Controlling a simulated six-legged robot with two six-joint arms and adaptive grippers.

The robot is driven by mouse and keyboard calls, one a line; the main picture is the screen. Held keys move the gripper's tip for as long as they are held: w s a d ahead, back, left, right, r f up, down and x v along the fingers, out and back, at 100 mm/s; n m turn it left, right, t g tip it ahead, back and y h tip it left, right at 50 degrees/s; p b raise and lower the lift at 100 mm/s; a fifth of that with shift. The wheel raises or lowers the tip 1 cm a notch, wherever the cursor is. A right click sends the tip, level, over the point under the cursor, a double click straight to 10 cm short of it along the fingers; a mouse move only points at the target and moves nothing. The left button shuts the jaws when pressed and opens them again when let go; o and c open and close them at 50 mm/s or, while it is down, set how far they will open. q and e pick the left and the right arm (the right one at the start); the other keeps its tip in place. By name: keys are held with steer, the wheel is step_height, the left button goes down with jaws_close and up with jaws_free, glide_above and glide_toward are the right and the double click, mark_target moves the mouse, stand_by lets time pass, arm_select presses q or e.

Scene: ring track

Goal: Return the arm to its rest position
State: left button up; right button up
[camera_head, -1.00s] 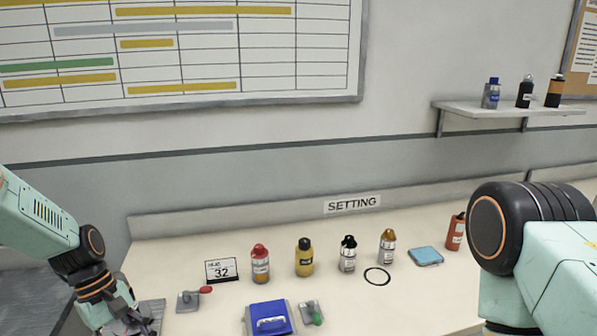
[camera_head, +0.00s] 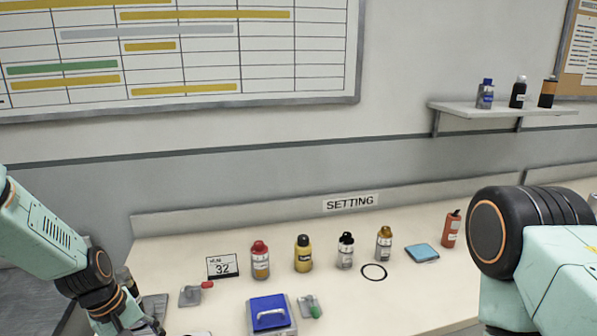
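My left arm comes in from the left edge. Its gripper (camera_head: 145,328) is at the bottom left, partly cut off by the frame edge, near the front left of the bench. I cannot make out its fingers clearly, nor whether it holds anything. My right arm is at the right side, bent in front of the bench. Its gripper is out of the frame.
The bench (camera_head: 400,300) holds a red bottle (camera_head: 260,262), yellow bottle (camera_head: 303,255), clear bottles, a black ring (camera_head: 373,272), a blue cloth (camera_head: 421,253), an orange bottle (camera_head: 451,229), a card marked 32 (camera_head: 222,267) and a blue-topped device (camera_head: 269,314). A wall shelf (camera_head: 500,109) holds bottles.

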arm_select(q)
steer(key=s+d+f+m+t+y+b, duration=0.1)
steer(key=s+d+f+m+b, duration=0.15)
steer(key=s+f, duration=0.3)
steer(key=s+d+f+m+t+y+b, duration=0.1)
steer(key=s+d+f+m+b, duration=0.15)
steer(key=s+f, duration=0.35)
steer(key=s+d+f+m+g+b, duration=0.1)
steer(key=s+f+b, duration=0.3)
steer(key=s, duration=0.6)
steer(key=s+d+f+m+g+b, duration=0.2)
steer(key=s+f+b, duration=0.2)
steer(key=s+f, duration=0.4)
steer(key=shift+s+d+m, duration=0.3)
steer(key=shift+s+d, duration=0.05)
steer(key=shift+s, duration=0.7)
steer(key=shift+s+r, duration=0.1)
steer(key=shift+s, duration=0.05)
